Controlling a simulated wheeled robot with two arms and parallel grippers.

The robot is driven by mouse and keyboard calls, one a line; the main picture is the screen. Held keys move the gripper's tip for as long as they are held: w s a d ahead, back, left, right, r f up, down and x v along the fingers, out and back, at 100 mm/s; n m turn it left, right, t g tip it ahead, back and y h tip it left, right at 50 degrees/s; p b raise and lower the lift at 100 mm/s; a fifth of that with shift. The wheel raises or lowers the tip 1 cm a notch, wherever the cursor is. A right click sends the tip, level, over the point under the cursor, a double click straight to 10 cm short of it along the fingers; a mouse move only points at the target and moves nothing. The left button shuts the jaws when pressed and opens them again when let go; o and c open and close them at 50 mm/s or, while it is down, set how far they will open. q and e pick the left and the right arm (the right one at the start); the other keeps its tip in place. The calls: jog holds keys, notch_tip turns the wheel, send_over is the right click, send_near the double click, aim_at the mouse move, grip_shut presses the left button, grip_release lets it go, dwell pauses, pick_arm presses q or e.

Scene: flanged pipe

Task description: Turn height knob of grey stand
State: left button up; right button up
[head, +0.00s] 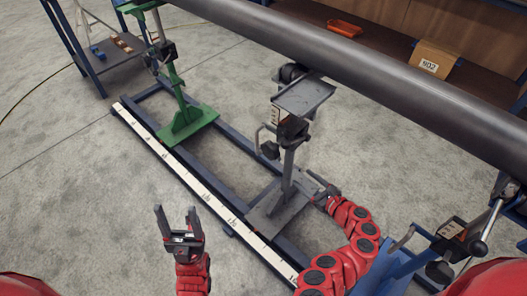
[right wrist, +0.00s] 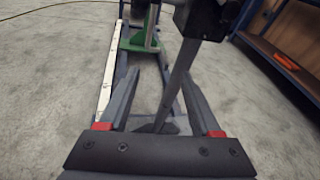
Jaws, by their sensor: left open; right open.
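The grey stand stands mid-frame in the head view, with a flat top plate (head: 303,97), a slim post (head: 288,168) and a grey base (head: 268,214). A black collar (head: 292,130) sits on the post, and a black knob (head: 270,150) sticks out at its left. My right gripper (head: 318,185) is open, low and just right of the post. In the right wrist view its open fingers (right wrist: 162,85) point toward the post (right wrist: 178,80), which rises between them; contact cannot be told. My left gripper (head: 176,213) is open and empty, left of the white-scaled rail.
A large dark pipe (head: 350,65) crosses above the stands. A green stand (head: 185,115) is further back on the blue rail frame, and a blue stand (head: 430,255) is at right. A shelf with an orange tray (head: 344,28) and a box (head: 434,58) is behind. Floor at left is clear.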

aim_at(264, 144)
notch_tip(264, 144, up, 6)
jog(key=s+a+r+y+b, duration=0.1)
jog(key=a+y, duration=0.1)
jog(key=y, duration=0.3)
jog(key=shift+n, duration=0.4)
jog(key=b+x, duration=0.1)
jog(key=x, duration=1)
jog(key=f+b+x, duration=0.1)
jog(key=x, duration=0.4)
jog(key=shift+w+a+b, duration=0.2)
jog(key=shift+w+b, duration=0.05)
jog(key=shift+b, duration=0.05)
grip_shut()
